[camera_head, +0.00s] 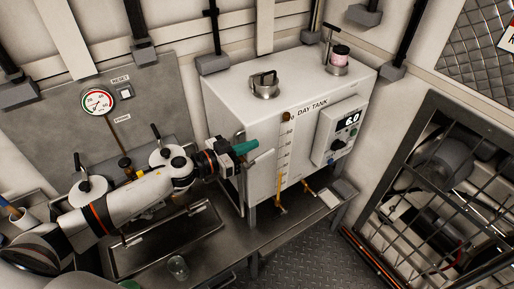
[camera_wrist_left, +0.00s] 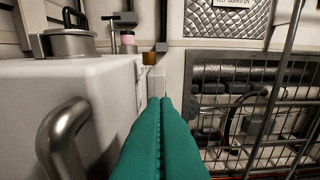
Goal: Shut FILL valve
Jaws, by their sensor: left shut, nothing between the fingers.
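The white day tank (camera_head: 222,105) stands right of the middle in the head view, and its white body (camera_wrist_left: 35,85) fills the left of the left wrist view. I cannot read a FILL label on any valve. My left gripper (camera_head: 246,147) has green fingers, pressed together and empty, beside the tank's left front edge. In the left wrist view the fingers (camera_wrist_left: 165,135) are shut, right of a curved metal handle (camera_wrist_left: 62,135).
A pressure gauge (camera_head: 98,101) is on the grey panel at left, near RESET and PRIME labels. A control box (camera_head: 339,131) reading 6.0 is on the tank front. A barred cage (camera_head: 440,200) is at right. A small glass (camera_head: 178,266) stands at bottom.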

